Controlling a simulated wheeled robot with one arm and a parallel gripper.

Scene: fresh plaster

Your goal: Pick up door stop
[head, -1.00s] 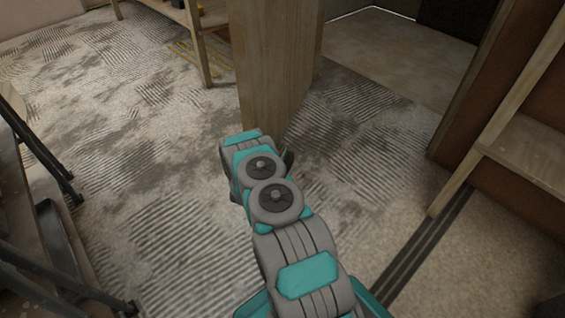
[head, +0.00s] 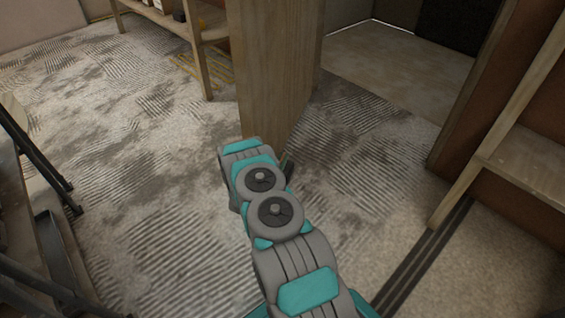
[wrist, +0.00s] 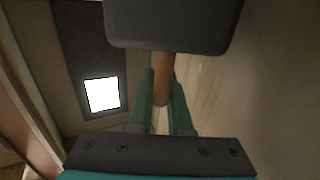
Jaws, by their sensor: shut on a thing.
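In the wrist view, the two green fingers of my gripper (wrist: 162,100) are closed on a narrow orange-brown rod-like thing, the door stop (wrist: 163,72). A dark grey rounded block (wrist: 173,25) covers the top of the rod, and I cannot tell whether it is part of it. A pale wooden surface lies behind and to the right of the fingers. In the head view, my grey and teal arm reaches to the foot of the upright wooden panel, and it hides the fingers and the door stop.
The tall wooden panel (head: 272,70) stands just beyond my arm. A wooden shelf unit (head: 525,160) is on the right and a low wooden bench (head: 196,45) at the back. A dark-framed object (head: 45,215) stands at left.

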